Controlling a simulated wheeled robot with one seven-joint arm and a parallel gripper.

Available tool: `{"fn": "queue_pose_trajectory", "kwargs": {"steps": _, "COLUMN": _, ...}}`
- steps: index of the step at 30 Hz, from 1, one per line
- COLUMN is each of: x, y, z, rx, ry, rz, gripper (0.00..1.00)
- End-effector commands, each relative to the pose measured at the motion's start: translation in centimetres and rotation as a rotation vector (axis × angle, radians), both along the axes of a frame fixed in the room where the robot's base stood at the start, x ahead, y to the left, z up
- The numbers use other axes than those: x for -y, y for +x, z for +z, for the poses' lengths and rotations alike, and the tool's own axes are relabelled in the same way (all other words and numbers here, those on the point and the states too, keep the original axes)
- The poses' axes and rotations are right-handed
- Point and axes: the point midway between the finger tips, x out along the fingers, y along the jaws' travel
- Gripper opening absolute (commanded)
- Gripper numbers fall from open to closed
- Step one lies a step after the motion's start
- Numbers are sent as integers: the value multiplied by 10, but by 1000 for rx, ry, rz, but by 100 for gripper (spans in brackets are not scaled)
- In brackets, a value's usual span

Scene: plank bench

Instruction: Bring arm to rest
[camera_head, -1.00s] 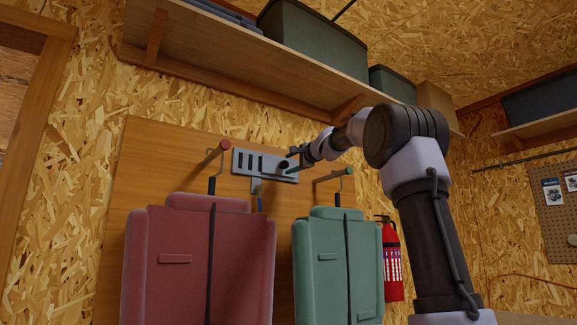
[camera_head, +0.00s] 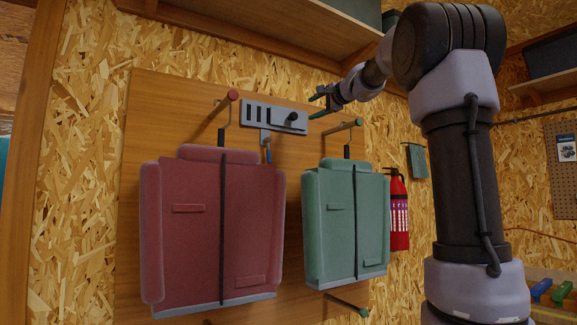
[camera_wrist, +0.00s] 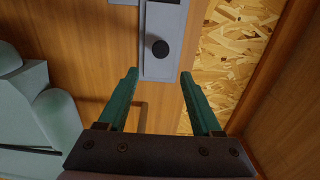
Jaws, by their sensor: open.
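My gripper (camera_head: 319,102) is in front of the upper part of the wooden board, just right of a grey slotted plate (camera_head: 260,114) with a black knob (camera_head: 292,117). In the wrist view, my gripper (camera_wrist: 157,75) has its two green fingers apart with nothing between them. The plate (camera_wrist: 158,66) and its round black knob (camera_wrist: 160,48) lie beyond the fingertips in that view. My arm rises at the right of the head view and bends over toward the board.
A red garment bag or pack (camera_head: 195,235) and a green one (camera_head: 332,225) hang on pegs on the board (camera_head: 150,100). A red fire extinguisher (camera_head: 399,215) is on the wall at right. A shelf (camera_head: 240,35) overhangs above. Tools lie on a bench at lower right.

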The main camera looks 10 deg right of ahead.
Motion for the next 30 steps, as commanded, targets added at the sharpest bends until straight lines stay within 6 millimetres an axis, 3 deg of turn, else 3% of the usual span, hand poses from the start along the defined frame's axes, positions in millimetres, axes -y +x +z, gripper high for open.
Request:
{"fn": "queue_pose_trajectory", "kwargs": {"steps": 6, "x": -5, "y": -4, "z": -5, "rx": -10, "ry": -17, "rz": 4, "gripper": 66}}
{"fn": "queue_pose_trajectory", "kwargs": {"steps": 8, "x": -13, "y": -12, "z": -17, "rx": -31, "ry": -51, "rz": 12, "gripper": 66}}
{"fn": "queue_pose_trajectory", "kwargs": {"steps": 10, "x": -27, "y": -28, "z": -41, "rx": -74, "ry": -120, "rz": 27, "gripper": 66}}
{"fn": "queue_pose_trajectory", "kwargs": {"steps": 14, "x": -56, "y": -78, "z": -112, "rx": -186, "ry": -310, "rz": 78, "gripper": 66}}
{"fn": "queue_pose_trajectory", "kwargs": {"steps": 18, "x": -73, "y": -143, "z": -197, "rx": -307, "ry": -527, "rz": 149, "gripper": 66}}
{"fn": "queue_pose_trajectory", "kwargs": {"steps": 24, "x": -75, "y": -238, "z": -314, "rx": -454, "ry": -809, "rz": 271, "gripper": 66}}
{"fn": "queue_pose_trajectory", "kwargs": {"steps": 27, "x": -70, "y": -277, "z": -361, "rx": -506, "ry": -921, "rz": 327, "gripper": 66}}
{"fn": "queue_pose_trajectory", "kwargs": {"steps": 30, "x": -64, "y": -304, "z": -395, "rx": -541, "ry": -1003, "rz": 370, "gripper": 66}}
